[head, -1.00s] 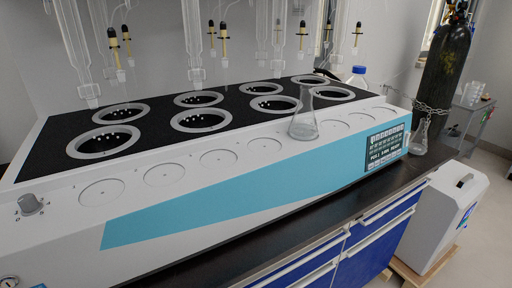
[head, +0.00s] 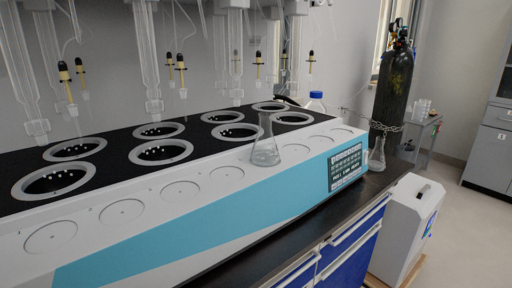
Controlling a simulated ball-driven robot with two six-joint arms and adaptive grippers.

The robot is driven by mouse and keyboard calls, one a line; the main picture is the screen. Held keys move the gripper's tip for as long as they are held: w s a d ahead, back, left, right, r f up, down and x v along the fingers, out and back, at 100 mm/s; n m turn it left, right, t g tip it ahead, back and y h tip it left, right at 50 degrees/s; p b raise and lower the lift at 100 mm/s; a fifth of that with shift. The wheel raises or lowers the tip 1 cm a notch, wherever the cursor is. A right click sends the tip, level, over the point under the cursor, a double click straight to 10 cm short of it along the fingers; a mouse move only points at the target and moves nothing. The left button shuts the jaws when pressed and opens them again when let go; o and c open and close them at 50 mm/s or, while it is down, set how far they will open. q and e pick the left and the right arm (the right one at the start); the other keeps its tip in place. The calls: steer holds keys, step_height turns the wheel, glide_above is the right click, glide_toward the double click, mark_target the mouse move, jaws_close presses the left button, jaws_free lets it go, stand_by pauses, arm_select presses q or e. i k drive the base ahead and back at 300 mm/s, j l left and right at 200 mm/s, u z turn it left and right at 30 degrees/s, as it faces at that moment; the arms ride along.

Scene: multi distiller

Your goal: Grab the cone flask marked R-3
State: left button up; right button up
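A clear cone flask (head: 266,146) stands upright on the front ledge of the white and blue distiller (head: 200,220), near its right part. A second clear cone flask (head: 377,155) stands on the dark bench top beside the distiller's right end. No R-3 marking is readable on either flask. Neither of my grippers is in view.
The distiller's black top has several ringed wells (head: 161,152), with glass tubes (head: 146,60) hanging above. A blue-capped bottle (head: 316,101) stands behind it. A chained dark gas cylinder (head: 392,88), a white floor unit (head: 408,225) and a grey cart (head: 424,135) are at right. Floor is open at far right.

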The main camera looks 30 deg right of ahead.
mark_target(377, 161)
steer(key=l+z, duration=0.1)
steer(key=z, duration=1.75)
steer(key=i+l+u, duration=0.15)
steer(key=u, duration=0.35)
steer(key=i+l+u, duration=0.1)
steer(key=u, duration=0.35)
steer(key=l+u, duration=0.3)
steer(key=u, duration=0.2)
